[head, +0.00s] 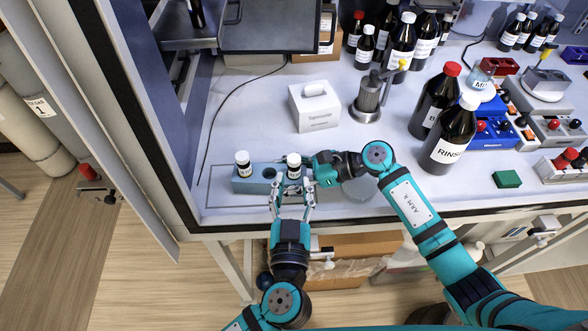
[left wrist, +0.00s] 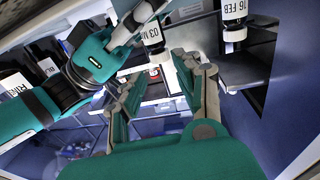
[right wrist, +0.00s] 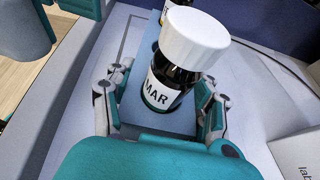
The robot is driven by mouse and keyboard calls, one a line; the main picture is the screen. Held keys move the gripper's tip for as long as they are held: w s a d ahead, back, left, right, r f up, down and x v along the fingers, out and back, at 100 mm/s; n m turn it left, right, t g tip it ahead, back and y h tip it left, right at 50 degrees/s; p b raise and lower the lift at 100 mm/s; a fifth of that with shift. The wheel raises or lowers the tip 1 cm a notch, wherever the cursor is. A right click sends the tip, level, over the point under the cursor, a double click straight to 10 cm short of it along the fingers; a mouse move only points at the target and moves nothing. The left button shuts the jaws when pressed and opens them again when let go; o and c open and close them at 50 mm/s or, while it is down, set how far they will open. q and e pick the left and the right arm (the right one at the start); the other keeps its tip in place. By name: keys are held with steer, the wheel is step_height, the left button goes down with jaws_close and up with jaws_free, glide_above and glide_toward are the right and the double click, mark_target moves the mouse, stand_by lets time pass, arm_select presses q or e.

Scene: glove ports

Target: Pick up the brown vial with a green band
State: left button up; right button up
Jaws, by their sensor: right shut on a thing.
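A dark brown vial (head: 294,172) with a white cap stands upright at the right part of the blue rack. My right gripper (right wrist: 163,88) comes in from the right and is shut on it. Its label reads "MAR" in the right wrist view and "03 M" in the left wrist view (left wrist: 153,36). A second white-capped vial (head: 243,168), labelled "16 FEB" in the left wrist view (left wrist: 235,12), stands at the rack's left end. My left gripper (head: 291,188) is open and empty, just in front of the held vial.
The blue rack (head: 262,187) has an empty hole between the vials. A white box (head: 316,108) and a metal vessel (head: 368,97) stand behind. Large bottles (head: 448,135) stand to the right. A cabinet frame edges the left side.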

mark_target(294, 164)
arm_select(q)
steer(key=w, duration=0.5)
steer(key=shift+w+d, duration=0.25)
steer(key=shift+w, duration=0.15)
steer(key=shift+s, duration=0.1)
steer(key=c, duration=0.6)
